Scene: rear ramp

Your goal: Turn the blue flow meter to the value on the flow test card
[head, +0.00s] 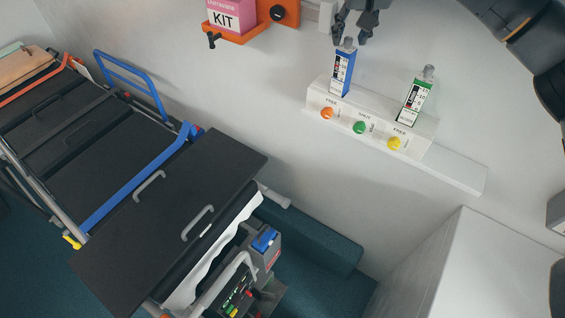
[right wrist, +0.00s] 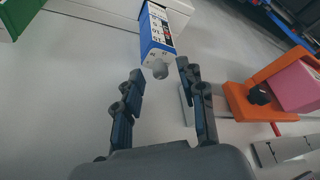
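The blue flow meter (head: 342,72) stands on the white wall panel (head: 421,127), with a grey knob (head: 347,43) at its top end. The flow meter also shows in the right wrist view (right wrist: 156,32), its knob (right wrist: 160,70) pointing toward my gripper. My right gripper (head: 355,35) is just above the knob in the head view. In the right wrist view the gripper's two fingers (right wrist: 155,90) are apart, one to each side of the knob's line, and nothing is between their pads. The flow test card cannot be made out. My left gripper is not in view.
A green flow meter (head: 414,100) stands to the right on the same panel. Orange, green and yellow round outlets line the panel's front. A pink kit box (head: 232,16) sits in an orange holder (head: 238,32) at left. A stretcher with a black board (head: 170,220) fills the lower left.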

